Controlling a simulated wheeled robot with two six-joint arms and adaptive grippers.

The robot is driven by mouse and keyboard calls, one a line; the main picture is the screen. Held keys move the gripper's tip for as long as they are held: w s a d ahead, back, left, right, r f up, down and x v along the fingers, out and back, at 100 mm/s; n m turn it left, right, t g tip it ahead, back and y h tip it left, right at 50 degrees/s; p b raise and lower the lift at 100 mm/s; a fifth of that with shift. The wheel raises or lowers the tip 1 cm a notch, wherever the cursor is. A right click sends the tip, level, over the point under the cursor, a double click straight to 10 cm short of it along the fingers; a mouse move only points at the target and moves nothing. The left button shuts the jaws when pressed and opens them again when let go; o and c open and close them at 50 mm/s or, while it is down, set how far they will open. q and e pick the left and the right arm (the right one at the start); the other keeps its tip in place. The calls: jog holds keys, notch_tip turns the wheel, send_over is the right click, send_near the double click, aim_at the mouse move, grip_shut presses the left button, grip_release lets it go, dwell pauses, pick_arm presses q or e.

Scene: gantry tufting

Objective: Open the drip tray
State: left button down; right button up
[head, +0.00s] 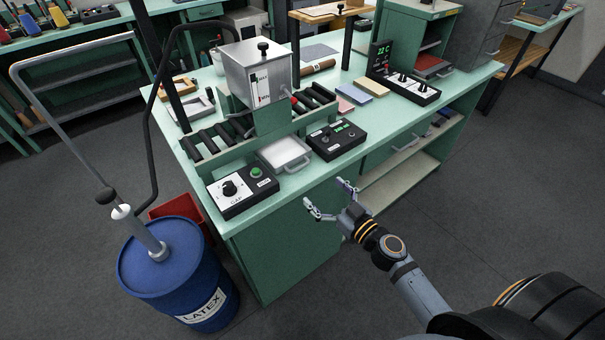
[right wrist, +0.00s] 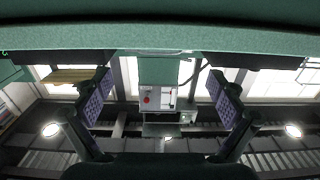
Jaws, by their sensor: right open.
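The drip tray (head: 283,153) is a shallow pale tray with a grey handle (head: 294,163) at its front. It sits on the green bench between two black control boxes, under the grey metal box of the machine. My right gripper (head: 327,195) is open and empty, in front of the bench's near edge and apart from the tray handle. In the right wrist view my right gripper (right wrist: 161,98) shows two wide-apart fingers with nothing between them. I cannot make out the tray in that view. My left gripper is not in view.
A control box with a knob and green button (head: 241,190) stands left of the tray, another control box (head: 336,139) right of it. A roller conveyor (head: 209,140) runs behind. A blue latex drum (head: 178,278) stands at the bench's left end. The floor in front is clear.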

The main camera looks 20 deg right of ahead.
aim_at(302, 168)
jog(key=w+r+p, duration=0.1)
jog(key=w+a+r+p, duration=0.1)
jog(key=w+p, duration=0.1)
jog(key=p+x, duration=0.1)
jog(key=x, duration=0.1)
jog(key=p+x, duration=0.1)
jog(key=x, duration=0.1)
jog(key=p+x, duration=0.1)
jog(key=x, duration=0.1)
jog(key=shift+w+a+f, duration=0.15)
jog(key=shift+w+f, duration=0.15)
jog(key=shift+f, duration=0.1)
jog(key=shift+w+a+f, duration=0.1)
jog(key=shift+w+a, duration=0.05)
jog(key=shift+w, duration=0.25)
jog(key=shift+c, duration=0.3)
